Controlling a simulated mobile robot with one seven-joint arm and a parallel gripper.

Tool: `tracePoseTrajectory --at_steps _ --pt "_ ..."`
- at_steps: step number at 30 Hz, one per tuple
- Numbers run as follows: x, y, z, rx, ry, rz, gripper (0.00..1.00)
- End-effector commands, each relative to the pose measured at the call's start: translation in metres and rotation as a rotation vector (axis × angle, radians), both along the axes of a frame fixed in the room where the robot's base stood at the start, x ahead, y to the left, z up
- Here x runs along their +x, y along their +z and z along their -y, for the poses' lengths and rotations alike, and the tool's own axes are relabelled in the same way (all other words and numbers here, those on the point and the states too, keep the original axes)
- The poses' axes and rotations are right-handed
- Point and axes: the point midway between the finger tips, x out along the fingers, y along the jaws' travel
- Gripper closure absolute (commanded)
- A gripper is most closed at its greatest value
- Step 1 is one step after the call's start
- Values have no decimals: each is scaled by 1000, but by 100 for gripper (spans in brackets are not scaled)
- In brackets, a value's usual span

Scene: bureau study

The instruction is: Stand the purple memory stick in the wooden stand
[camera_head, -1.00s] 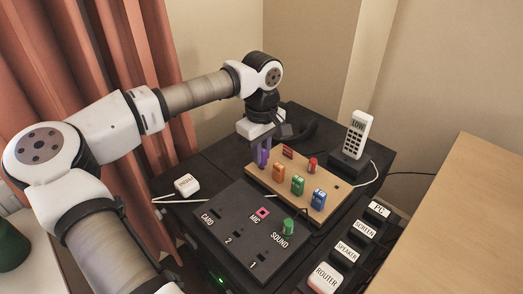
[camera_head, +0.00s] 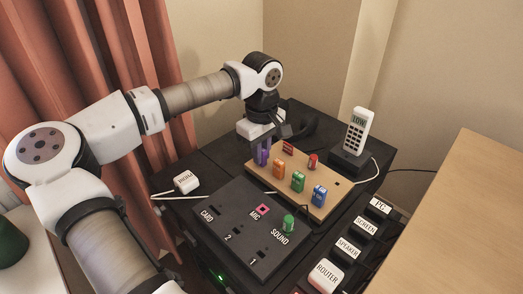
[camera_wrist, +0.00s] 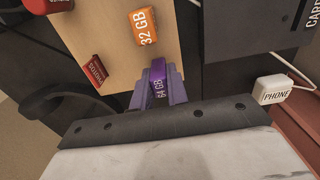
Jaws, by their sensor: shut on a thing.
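The purple memory stick (camera_head: 263,157) is held upright between the fingers of my gripper (camera_head: 262,153), at the left end of the wooden stand (camera_head: 322,178). The stand (camera_wrist: 118,40) lies just beyond and below the stick there. The stick's lower end is hidden, so I cannot tell if it sits in a slot.
The stand bears an orange stick (camera_head: 278,168), a green stick (camera_head: 298,182), a blue stick (camera_head: 318,196) and red pieces (camera_head: 288,149). A black labelled panel (camera_head: 235,238) lies in front, a white phone (camera_head: 359,132) behind right, a white block (camera_head: 187,182) at left.

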Motion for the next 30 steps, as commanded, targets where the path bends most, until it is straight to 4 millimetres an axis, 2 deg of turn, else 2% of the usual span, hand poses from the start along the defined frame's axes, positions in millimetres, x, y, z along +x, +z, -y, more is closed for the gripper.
tracePoseTrajectory --at_steps 8,9,15,24,26,30 --pt "0 -1 0 0 0 0 100" --pt "0 -1 0 0 0 0 82" --pt "0 -1 0 0 0 0 59" --pt "0 2 0 1 0 1 59" --pt "0 7 0 0 1 1 59" --pt "1 31 0 0 2 3 59"
